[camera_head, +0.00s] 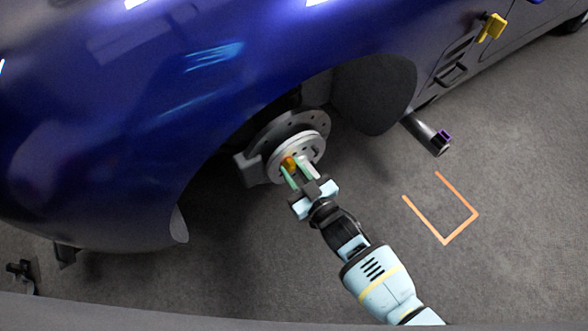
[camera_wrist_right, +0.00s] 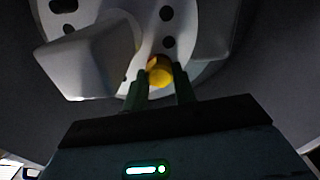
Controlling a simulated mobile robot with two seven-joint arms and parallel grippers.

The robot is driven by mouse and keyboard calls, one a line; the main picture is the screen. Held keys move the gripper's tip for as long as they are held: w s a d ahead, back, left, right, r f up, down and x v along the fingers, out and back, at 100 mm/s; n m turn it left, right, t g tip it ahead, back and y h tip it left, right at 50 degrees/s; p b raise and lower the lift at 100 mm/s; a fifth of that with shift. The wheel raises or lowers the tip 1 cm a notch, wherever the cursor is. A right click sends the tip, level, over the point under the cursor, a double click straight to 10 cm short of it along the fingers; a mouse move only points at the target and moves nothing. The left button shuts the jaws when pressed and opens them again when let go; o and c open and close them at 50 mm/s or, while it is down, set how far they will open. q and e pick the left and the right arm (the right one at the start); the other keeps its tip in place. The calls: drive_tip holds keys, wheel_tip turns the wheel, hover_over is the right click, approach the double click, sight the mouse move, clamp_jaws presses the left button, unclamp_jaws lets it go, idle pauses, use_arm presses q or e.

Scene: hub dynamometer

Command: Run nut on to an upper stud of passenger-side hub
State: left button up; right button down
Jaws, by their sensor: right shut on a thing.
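The hub (camera_head: 302,152) with its brake disc (camera_head: 312,122) sits in the wheel arch of the blue car. My right gripper (camera_head: 298,167) reaches up to the hub face, and its fingers are shut on a yellow-orange nut (camera_head: 289,162). In the right wrist view the nut (camera_wrist_right: 159,70) sits between the two fingertips, in front of the pale hub face (camera_wrist_right: 125,35) with its dark holes. The nut hides whatever stud lies behind it, so I cannot tell whether it is on a stud. My left gripper is not in view.
The blue car body (camera_head: 130,110) overhangs the hub above and to the left. A grey caliper (camera_head: 245,170) is beside the disc. A dark tube (camera_head: 430,134) sticks out at right. An orange floor marking (camera_head: 446,241) lies on open grey floor.

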drive_tip(key=c, duration=1.1)
unclamp_jaws()
drive_tip(key=shift+f, duration=0.1)
drive_tip(key=shift+o, duration=0.2)
drive_tip(key=p+v, duration=0.2)
drive_tip(key=v, duration=0.6)
drive_tip(key=shift+a, duration=0.15)
